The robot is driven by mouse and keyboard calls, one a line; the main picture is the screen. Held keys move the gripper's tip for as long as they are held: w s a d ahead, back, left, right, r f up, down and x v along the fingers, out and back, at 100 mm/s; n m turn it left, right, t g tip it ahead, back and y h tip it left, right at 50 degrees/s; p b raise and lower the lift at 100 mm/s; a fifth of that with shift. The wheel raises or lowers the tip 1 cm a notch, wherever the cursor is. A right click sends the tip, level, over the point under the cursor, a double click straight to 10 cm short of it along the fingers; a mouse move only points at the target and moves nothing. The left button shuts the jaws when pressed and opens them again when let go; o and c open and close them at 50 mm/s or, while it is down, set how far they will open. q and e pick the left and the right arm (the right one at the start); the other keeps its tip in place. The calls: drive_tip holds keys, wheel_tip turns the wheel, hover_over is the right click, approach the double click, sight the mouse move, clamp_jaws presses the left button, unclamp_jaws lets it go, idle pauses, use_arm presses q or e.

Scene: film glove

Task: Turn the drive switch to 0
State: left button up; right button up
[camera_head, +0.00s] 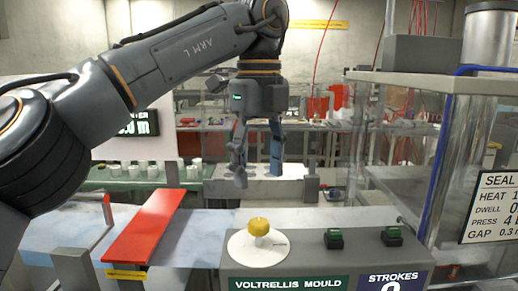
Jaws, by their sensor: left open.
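A yellow knob (259,226), which looks like the drive switch, sits on a round white dial (257,249). The dial is on top of a grey console (312,262) at the bottom middle, labelled VOLTRELLIS MOULD. The dial's marks are too small to read, so I cannot tell the knob's setting. My left gripper (258,178) points down in the picture just above the knob. Its two fingers are apart with nothing between them, and a visible gap separates them from the knob. My right gripper is not in view.
Two green buttons (333,235) (391,234) stand on the console to the right of the dial. A red flat bar (146,225) slants at left. A clear-walled enclosure (397,150) stands at right beside a SEAL sign (493,207). White cups (134,170) line a green bench behind.

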use_arm(q)
wheel_tip(320, 180, up, 3)
drive_tip(key=shift+r, duration=0.1)
idle(0.3)
